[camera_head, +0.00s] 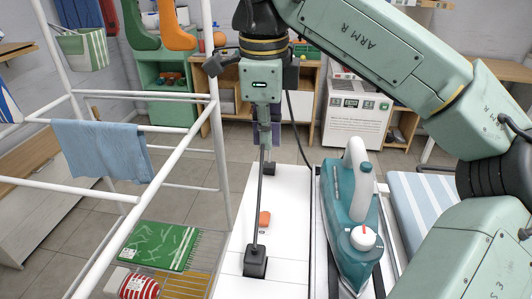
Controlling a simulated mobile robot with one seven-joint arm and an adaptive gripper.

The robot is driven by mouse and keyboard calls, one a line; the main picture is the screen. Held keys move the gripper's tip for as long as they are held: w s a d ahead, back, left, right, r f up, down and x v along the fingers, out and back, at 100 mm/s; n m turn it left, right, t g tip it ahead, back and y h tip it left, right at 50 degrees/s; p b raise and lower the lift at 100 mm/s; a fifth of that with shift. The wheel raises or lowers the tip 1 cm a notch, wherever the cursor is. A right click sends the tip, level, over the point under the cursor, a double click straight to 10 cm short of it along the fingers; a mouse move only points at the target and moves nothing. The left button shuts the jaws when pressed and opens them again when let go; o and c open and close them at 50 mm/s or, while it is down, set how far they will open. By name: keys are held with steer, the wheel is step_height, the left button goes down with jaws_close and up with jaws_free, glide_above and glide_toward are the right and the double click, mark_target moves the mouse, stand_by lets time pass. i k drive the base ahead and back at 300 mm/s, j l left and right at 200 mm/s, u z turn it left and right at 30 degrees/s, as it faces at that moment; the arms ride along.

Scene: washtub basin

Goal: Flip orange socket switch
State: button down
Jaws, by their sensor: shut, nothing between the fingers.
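The orange switch (264,219) is a small block on the long white surface in the lower middle of the head view. My gripper (265,142) points down over the far part of this white surface (235,274), above the switch in the picture. Its dark fingers are shut with nothing visible between them. The fingers appear apart from the switch, but the exact height gap cannot be told. The switch's top is in plain view; its tilt is too small to tell.
A black block (255,264) with a thin dark rod stands close to the switch. A teal iron (350,215) stands just right. A white drying rack (215,130) with a blue towel (103,150) is at left.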

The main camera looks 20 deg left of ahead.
mark_target(264, 217)
steer(key=k, duration=1)
